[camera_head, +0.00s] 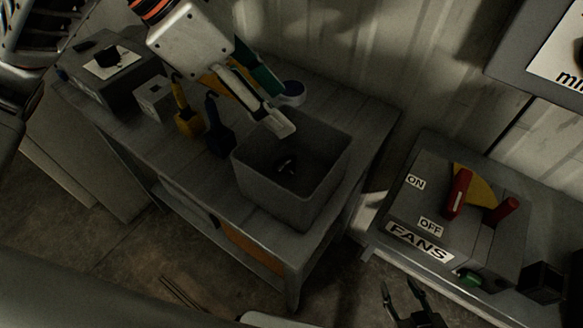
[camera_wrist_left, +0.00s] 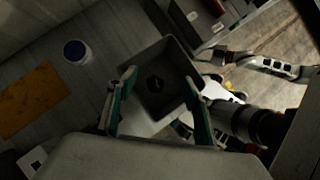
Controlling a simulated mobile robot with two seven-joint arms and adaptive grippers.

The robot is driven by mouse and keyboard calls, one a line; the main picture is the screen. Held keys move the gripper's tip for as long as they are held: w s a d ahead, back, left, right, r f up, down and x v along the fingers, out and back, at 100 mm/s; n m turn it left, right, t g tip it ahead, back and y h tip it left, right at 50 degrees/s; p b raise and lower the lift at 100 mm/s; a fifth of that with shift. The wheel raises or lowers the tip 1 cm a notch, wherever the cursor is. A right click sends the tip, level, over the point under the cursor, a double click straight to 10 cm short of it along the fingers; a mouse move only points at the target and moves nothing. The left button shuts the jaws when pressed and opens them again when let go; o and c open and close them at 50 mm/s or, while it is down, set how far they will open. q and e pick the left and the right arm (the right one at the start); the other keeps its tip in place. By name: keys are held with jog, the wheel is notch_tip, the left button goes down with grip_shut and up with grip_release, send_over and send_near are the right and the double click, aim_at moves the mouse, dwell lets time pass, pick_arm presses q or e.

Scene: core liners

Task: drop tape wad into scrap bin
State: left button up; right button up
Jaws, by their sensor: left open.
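The scrap bin (camera_head: 262,190) is a grey open-topped box on the workbench; its wall also shows in the left wrist view (camera_wrist_left: 181,62). A small dark lump with a pale glint, which looks like the tape wad (camera_head: 287,166), lies on the bin's floor. It also shows in the left wrist view (camera_wrist_left: 155,84), between my fingers in the picture but below them. My left gripper (camera_head: 276,100) is open and empty above the bin's back edge; its teal fingers are spread in the left wrist view (camera_wrist_left: 162,84). My right gripper (camera_head: 403,288) is open and empty at the bottom of the head view.
Yellow (camera_head: 188,122) and dark blue (camera_head: 218,138) tools stand left of the bin. A blue-topped round container (camera_head: 291,90) stands behind it. A fans switch panel (camera_head: 420,243) with red handles is on the right bench. A gap separates the benches.

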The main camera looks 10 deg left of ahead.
pick_arm(q)
jog(key=v, duration=1.1)
jog(key=shift+f, duration=0.1)
